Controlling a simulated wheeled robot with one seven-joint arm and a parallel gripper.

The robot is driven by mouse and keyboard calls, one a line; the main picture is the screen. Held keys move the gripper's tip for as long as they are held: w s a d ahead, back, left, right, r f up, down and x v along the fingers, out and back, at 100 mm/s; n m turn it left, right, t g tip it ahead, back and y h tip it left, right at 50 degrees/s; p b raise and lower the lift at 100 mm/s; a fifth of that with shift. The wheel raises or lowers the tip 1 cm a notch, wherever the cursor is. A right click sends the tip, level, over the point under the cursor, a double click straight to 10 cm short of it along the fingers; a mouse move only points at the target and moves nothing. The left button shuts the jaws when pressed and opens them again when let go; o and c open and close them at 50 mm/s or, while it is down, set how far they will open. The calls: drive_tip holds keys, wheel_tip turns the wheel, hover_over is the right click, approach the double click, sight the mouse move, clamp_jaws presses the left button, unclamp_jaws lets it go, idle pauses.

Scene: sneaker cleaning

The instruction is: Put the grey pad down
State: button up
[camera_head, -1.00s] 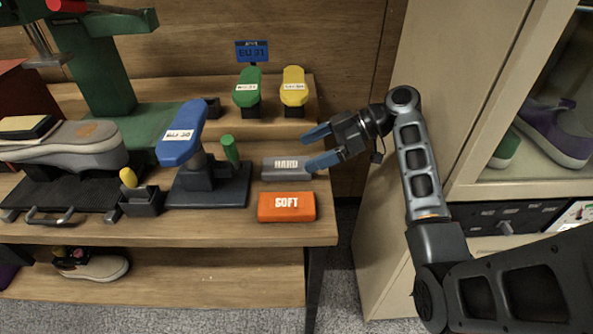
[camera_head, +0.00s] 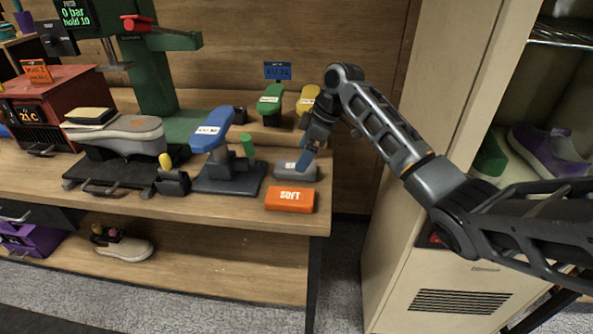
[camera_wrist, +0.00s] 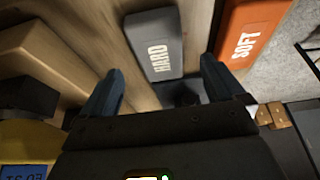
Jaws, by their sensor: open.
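The grey pad (camera_head: 291,171), marked HARD, lies flat on the wooden bench behind the orange SOFT pad (camera_head: 289,198). In the wrist view the grey pad (camera_wrist: 156,45) lies ahead of and between the two blue fingertips of my gripper (camera_wrist: 162,75), with room on either side. My gripper (camera_head: 303,155) is open and empty, over the grey pad's right part in the head view; one blue finger hides some of it. The orange pad also shows at the upper right of the wrist view (camera_wrist: 248,32).
The blue shoe form on its stand (camera_head: 228,180) is left of the pads, with a green-handled piece (camera_head: 248,146) close by. Green (camera_head: 269,101) and yellow (camera_head: 307,98) forms stand on the raised shelf behind. The bench's right edge is just beyond the pads. A cabinet stands at right.

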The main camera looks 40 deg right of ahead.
drive_tip(key=x, duration=0.5)
drive_tip(key=shift+w+p, duration=0.1)
drive_tip(key=shift+p, duration=0.3)
drive_tip(key=shift+c, duration=0.2)
drive_tip(key=c, duration=1.3)
drive_tip(key=shift+r, duration=0.15)
